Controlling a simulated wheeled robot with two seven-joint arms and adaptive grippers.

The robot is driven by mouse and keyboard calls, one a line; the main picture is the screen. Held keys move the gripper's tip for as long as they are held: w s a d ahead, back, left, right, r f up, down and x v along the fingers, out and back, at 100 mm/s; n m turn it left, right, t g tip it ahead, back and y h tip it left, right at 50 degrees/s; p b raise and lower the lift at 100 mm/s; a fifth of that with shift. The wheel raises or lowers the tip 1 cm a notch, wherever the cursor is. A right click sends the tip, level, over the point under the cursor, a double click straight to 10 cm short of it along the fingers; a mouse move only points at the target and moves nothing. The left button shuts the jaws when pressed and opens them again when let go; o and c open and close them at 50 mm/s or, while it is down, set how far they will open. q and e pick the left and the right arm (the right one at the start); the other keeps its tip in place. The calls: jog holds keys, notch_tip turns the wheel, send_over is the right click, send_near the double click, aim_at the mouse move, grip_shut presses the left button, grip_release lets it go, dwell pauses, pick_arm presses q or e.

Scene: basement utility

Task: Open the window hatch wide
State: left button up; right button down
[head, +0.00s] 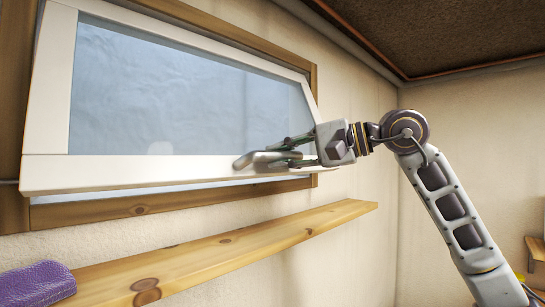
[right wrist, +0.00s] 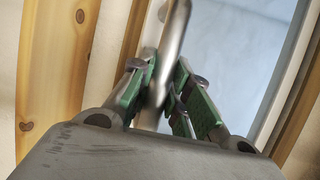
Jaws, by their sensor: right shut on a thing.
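The window hatch (head: 110,170) is a white-framed pane in a wooden surround. Its bottom edge stands out from the surround, with a gap below it, so it is tilted partly open. A metal handle (head: 250,159) sits on its lower rail. My right gripper (head: 285,154) reaches in from the right and is shut on the handle. In the right wrist view the handle (right wrist: 177,40) runs between the green-padded fingers (right wrist: 160,95). The fingers hide part of the handle. My left gripper is not in view.
A wooden shelf (head: 220,248) runs along the wall below the hatch. A purple object (head: 38,283) lies at its left end. The wooden surround (head: 140,207) frames the opening. The dark ceiling (head: 440,35) is at the upper right. Wooden furniture (head: 537,258) shows at the right edge.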

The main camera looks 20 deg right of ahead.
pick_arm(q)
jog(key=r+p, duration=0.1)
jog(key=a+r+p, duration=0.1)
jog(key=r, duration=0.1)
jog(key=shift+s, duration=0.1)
pick_arm(e)
jog(key=s+d+r, duration=0.2)
jog(key=s+r, duration=0.4)
jog(key=shift+s+d, duration=0.3)
jog(key=shift+s, duration=0.1)
jog(key=c, duration=1.6)
grip_release()
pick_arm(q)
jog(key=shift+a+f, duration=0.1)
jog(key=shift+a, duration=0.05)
pick_arm(e)
jog(key=shift+v, duration=5.8)
jog(key=shift+f, duration=0.1)
